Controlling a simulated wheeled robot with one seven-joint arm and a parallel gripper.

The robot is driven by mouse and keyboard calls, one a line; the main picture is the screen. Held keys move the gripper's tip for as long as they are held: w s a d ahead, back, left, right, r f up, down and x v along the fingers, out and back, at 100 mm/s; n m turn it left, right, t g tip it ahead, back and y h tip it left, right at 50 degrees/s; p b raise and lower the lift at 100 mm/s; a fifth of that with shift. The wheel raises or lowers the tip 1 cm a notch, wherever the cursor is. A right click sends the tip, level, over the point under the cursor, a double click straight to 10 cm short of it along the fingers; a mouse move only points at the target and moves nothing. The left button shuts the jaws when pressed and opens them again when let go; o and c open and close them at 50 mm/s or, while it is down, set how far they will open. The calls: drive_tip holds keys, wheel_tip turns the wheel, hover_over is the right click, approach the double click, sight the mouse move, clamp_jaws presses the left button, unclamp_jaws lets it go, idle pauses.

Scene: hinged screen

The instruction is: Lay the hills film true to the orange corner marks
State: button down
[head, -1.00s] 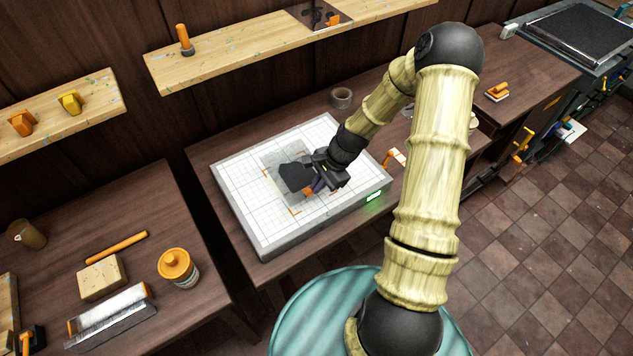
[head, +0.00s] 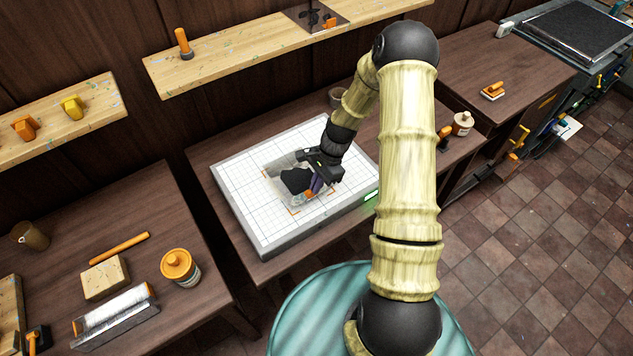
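The hills film (head: 281,164), a greyish see-through sheet with a dark hill shape and a little purple and orange, is on the white gridded light table (head: 243,197). It looks slightly turned against the grid. An orange corner mark (head: 294,212) shows below its near edge, and another orange mark (head: 266,173) shows at its left. The marks on the right are hidden or unclear. My gripper (head: 314,172) is low over the right part of the film and covers some of it. Its fingertips are too dark and small to show whether they are open or touch the film.
A tape roll (head: 337,97) stands behind the light table, partly behind my arm. A wall shelf (head: 230,62) runs above. The left bench holds a lidded jar (head: 179,267) and a sponge-like block (head: 104,277). The light table's left part is clear.

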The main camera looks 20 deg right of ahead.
drive_tip(key=shift+f+b, duration=0.65)
drive_tip(key=shift+f, duration=0.65)
idle(0.4)
drive_tip(key=c, duration=1.6)
unclamp_jaws()
drive_tip(key=shift+o, duration=0.6)
drive_tip(key=shift+r+p, duration=2.45)
drive_tip(key=shift+r, duration=1)
